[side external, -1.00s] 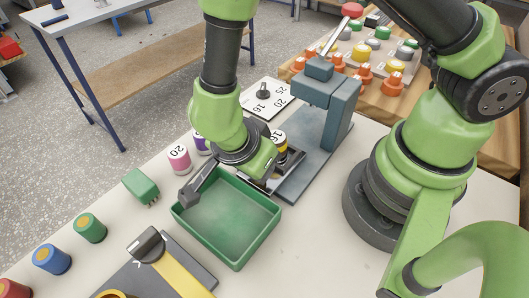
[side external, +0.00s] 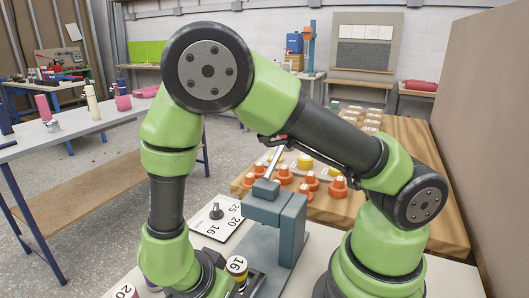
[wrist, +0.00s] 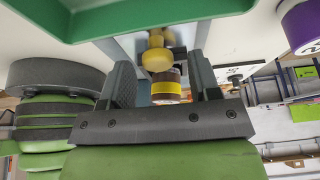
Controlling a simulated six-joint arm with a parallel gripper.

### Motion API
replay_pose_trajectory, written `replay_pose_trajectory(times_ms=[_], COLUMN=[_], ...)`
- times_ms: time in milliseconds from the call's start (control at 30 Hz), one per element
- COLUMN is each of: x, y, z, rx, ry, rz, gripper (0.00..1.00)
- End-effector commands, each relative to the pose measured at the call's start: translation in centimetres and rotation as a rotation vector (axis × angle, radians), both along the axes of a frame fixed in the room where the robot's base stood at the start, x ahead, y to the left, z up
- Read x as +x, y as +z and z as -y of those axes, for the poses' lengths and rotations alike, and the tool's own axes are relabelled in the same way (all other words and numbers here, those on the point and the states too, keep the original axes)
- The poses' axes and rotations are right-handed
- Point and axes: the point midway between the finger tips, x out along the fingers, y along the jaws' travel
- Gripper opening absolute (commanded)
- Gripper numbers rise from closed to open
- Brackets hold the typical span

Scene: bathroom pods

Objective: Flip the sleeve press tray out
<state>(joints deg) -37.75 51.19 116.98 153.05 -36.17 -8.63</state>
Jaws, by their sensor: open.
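The sleeve press (side external: 290,222) is a blue-grey post and head with a lever, on a grey base plate. A brown sleeve with a yellow band (wrist: 166,92) and a yellow knob-like piece (wrist: 157,58) show between the fingers; I cannot tell whether anything touches.
A green bin (wrist: 160,22) crosses the top of the wrist view, close to my gripper. Orange pieces (side external: 312,180) stand on a wooden table beyond. A purple sleeve (wrist: 302,27) is at the wrist view's right.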

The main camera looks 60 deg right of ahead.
Motion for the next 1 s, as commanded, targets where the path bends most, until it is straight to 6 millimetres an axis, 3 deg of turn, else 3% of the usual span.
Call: replay_pose_trajectory(times_ms=[400,700,1000], x=[0.0,-0.2,0.0], y=[0.0,0.0,3.1], z=[7.4,11.4,9.9], rx=[-0.001,0.004,0.002], ry=[-0.007,-0.006,-0.001], rz=[-0.002,-0.005,0.005], gripper=[0.57,0.57,0.57])
